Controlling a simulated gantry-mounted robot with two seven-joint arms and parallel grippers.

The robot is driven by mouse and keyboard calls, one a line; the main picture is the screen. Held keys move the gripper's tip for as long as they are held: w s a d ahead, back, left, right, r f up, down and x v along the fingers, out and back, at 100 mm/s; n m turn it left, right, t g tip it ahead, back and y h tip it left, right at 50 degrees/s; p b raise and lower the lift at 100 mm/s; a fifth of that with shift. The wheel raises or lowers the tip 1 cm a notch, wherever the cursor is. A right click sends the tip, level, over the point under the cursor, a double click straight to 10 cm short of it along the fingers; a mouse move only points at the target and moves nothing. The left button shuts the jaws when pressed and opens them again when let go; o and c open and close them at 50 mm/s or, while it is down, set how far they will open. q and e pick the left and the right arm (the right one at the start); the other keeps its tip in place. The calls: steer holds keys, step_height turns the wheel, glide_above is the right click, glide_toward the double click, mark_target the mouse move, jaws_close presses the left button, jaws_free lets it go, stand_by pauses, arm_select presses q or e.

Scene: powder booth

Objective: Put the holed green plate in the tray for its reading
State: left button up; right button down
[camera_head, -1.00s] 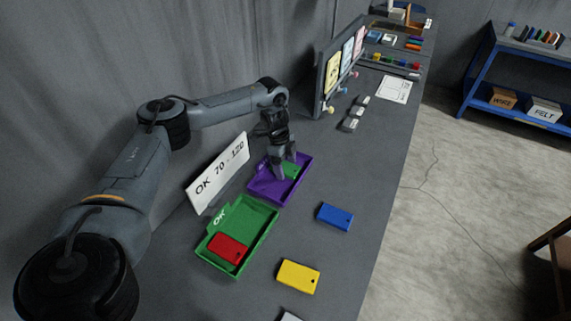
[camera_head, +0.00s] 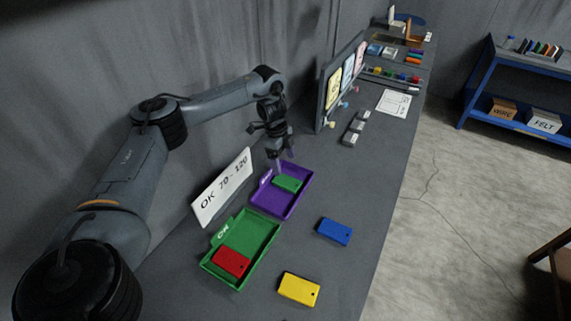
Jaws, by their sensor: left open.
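The green plate (camera_head: 288,183) lies in the purple tray (camera_head: 273,208), near its far end. Its hole is too small to make out. My left gripper (camera_head: 281,164) is open and empty above the far end of the purple tray, apart from the plate. The green tray marked OK (camera_head: 256,254) stands in front of the purple one and holds a red plate (camera_head: 231,262). A white sign (camera_head: 222,188) reading OK 70 - 120 stands behind the trays. My right gripper is not in view.
A blue plate (camera_head: 335,231) and a yellow plate (camera_head: 299,289) lie on the bench right of the trays. Small grey blocks (camera_head: 356,127), a white sheet (camera_head: 394,102) and an upright panel (camera_head: 343,82) are farther back.

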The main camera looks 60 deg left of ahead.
arm_select(q)
steer(key=shift+s+a+r+p, duration=0.15)
steer(key=shift+r+p, duration=0.3)
steer(key=shift+r, duration=0.35)
steer(key=shift+s+a+r+p, duration=0.1)
steer(key=shift+r+p, duration=0.3)
steer(key=shift+r, duration=0.35)
